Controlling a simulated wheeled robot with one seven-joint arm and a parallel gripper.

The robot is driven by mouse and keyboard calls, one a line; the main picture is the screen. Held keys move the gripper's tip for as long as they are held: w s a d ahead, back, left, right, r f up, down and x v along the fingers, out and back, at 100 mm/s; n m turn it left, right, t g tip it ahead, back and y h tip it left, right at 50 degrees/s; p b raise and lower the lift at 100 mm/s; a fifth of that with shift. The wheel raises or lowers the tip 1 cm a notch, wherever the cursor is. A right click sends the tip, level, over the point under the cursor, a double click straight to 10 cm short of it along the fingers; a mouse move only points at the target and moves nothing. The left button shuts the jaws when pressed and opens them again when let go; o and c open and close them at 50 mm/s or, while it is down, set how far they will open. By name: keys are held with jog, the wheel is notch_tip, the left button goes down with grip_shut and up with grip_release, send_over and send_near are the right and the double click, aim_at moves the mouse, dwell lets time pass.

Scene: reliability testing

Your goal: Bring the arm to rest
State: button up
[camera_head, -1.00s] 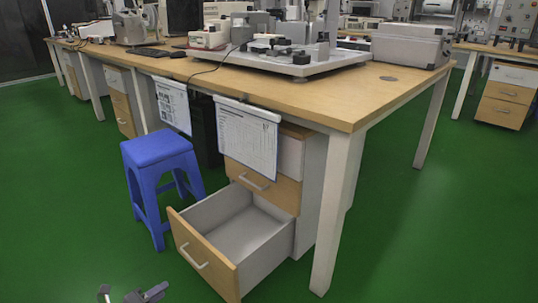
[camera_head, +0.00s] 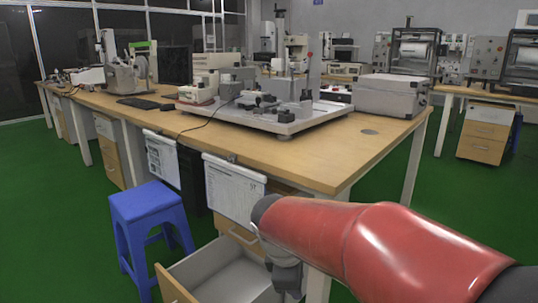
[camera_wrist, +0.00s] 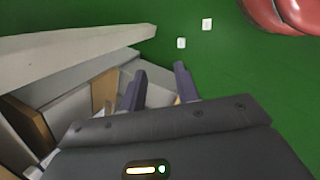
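My red arm reaches in from the lower right of the head view, in front of the desk's near corner and drawer unit. My gripper (camera_wrist: 160,72) shows in the wrist view with its two dark fingers apart and nothing seen between them. In the head view my gripper cannot be made out; only a grey wrist part shows below the red link. The open drawer (camera_head: 178,284) stands pulled out of the unit under the desk, and its visible inside is empty. My arm hides part of the drawer unit.
The wooden desk (camera_head: 330,160) carries instruments and a grey case (camera_head: 392,95). A blue stool (camera_head: 150,207) stands left of the drawer. A pale beam (camera_wrist: 70,42) crosses the wrist view's left side. Two small white pieces (camera_wrist: 207,24) (camera_wrist: 181,43) show on green floor, otherwise open.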

jog(key=s+d+r+m+t+y+p, duration=0.1)
jog(key=s+d+r+m, duration=0.2)
jog(key=s+m, duration=0.4)
jog(key=s+d+r+m+t+y+p, duration=0.1)
jog(key=s+d+r+m+p, duration=0.1)
jog(key=s+d+m, duration=0.4)
jog(key=s+r+m, duration=0.1)
jog(key=s+m, duration=0.1)
jog(key=s, duration=0.1)
jog(key=shift+s+d+r+m+t+y, duration=0.2)
jog(key=shift+s+d+m+t+y, duration=0.1)
jog(key=shift+s+t+y, duration=0.1)
